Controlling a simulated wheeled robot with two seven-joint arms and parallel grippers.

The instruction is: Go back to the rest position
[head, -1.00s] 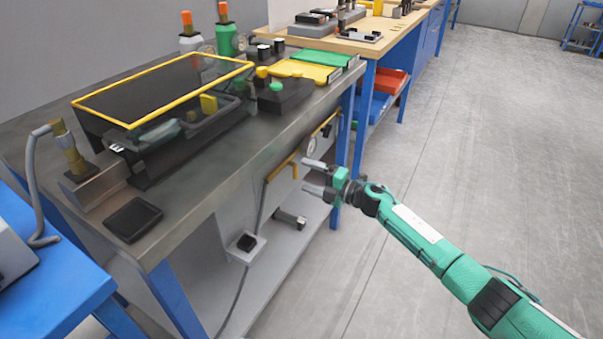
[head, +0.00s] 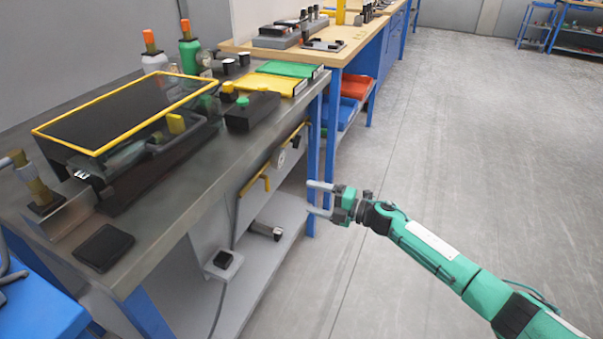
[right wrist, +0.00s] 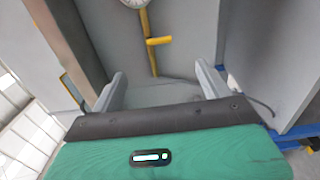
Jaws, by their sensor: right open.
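My right gripper (head: 318,198) is open and empty in the head view. It hangs in free air in front of the metal workbench, near its right leg, at the height of the yellow valve handle. Its two grey fingers stand apart with nothing between them. In the right wrist view the open fingers (right wrist: 158,88) face the bench's grey front panel and a yellow handle (right wrist: 158,41). The fingers look clear of both. My left gripper is in neither view.
The metal workbench (head: 190,205) carries a yellow-framed machine (head: 125,112), a black box with a green button (head: 252,112) and a dark pad (head: 103,247). Yellow piping (head: 254,184) and a gauge (head: 278,158) sit on its front. The floor (head: 440,150) at right is clear.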

